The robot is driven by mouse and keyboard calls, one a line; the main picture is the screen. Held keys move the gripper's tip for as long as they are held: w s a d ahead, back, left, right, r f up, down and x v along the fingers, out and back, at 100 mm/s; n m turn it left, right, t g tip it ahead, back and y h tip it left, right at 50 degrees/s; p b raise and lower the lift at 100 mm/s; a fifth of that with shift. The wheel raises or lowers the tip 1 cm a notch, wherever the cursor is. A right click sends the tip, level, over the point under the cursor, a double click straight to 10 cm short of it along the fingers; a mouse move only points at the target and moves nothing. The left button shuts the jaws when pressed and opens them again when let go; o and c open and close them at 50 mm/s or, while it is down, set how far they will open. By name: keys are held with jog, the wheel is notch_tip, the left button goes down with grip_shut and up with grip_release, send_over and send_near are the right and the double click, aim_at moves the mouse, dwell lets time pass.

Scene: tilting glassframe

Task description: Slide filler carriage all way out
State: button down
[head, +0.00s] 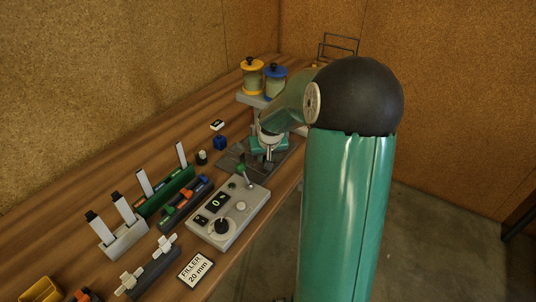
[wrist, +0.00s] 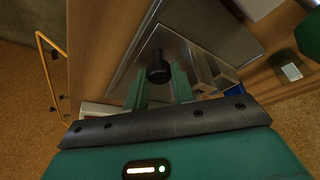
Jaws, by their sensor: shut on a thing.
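My gripper (head: 268,152) reaches down over a dark grey metal plate (head: 232,161) at the bench's right edge. In the wrist view its two green fingers (wrist: 160,84) are closed around a black round knob (wrist: 158,69). The knob stands in front of a smooth grey metal plate (wrist: 205,38), which I take to be part of the filler carriage. How far the carriage is out cannot be told, since my gripper and arm hide much of it. A sign (head: 195,269) reading "FILLER 20 mm" lies at the bench's front.
Racks with white strips (head: 122,240) stand left. Open floor lies right of the bench.

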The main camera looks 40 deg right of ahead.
jog(key=c, duration=1.5)
grip_release()
jog(key=v, duration=1.3)
jog(key=shift+s+a+r, duration=0.15)
jog(key=shift+s+r, duration=0.05)
jog(key=shift+r, duration=0.1)
jog(key=shift+o, duration=0.6)
